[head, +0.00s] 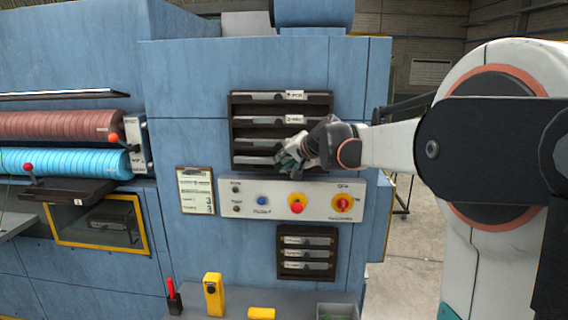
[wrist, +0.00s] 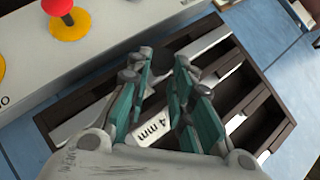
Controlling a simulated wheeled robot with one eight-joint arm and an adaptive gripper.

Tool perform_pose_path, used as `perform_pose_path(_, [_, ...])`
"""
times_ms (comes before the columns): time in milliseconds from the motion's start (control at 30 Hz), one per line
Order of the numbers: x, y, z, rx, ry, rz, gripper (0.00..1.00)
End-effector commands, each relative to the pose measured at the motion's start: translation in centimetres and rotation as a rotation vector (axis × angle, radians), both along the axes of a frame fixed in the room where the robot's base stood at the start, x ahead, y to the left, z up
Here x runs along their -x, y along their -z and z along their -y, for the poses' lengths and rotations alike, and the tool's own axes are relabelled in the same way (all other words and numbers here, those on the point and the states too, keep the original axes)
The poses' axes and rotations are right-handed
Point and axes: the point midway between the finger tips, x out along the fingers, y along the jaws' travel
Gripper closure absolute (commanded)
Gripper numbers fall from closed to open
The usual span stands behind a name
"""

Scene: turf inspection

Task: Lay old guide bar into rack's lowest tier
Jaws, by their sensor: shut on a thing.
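A dark rack (head: 231,125) with several tiers is fixed to the blue machine front, and silver bars lie in its tiers. My gripper (head: 290,158) is at the right part of its lowest tier, and the fingers (wrist: 162,100) are shut on a silver guide bar (head: 258,160). In the wrist view the bar (wrist: 196,43) runs along the tier nearest the control panel. I cannot tell whether it rests on the tier floor. A white "4 mm" tag (wrist: 153,122) shows between the fingers. My gripper hides the right end of the lower tiers.
A control panel (head: 270,208) with a red button (head: 297,208) and a rotary switch sits just under the rack. A smaller rack (head: 280,255) with bars is below it. A clipboard (head: 196,190) hangs to the left. A yellow device (head: 213,293) stands at the bottom.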

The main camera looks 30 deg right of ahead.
Motion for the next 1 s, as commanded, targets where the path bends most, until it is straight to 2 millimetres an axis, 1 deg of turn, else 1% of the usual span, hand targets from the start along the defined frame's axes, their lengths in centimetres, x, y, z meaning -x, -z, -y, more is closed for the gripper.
perform_pose_path(1000, [-2.2,-0.1,1.5,0.000,0.000,0.001,1.00])
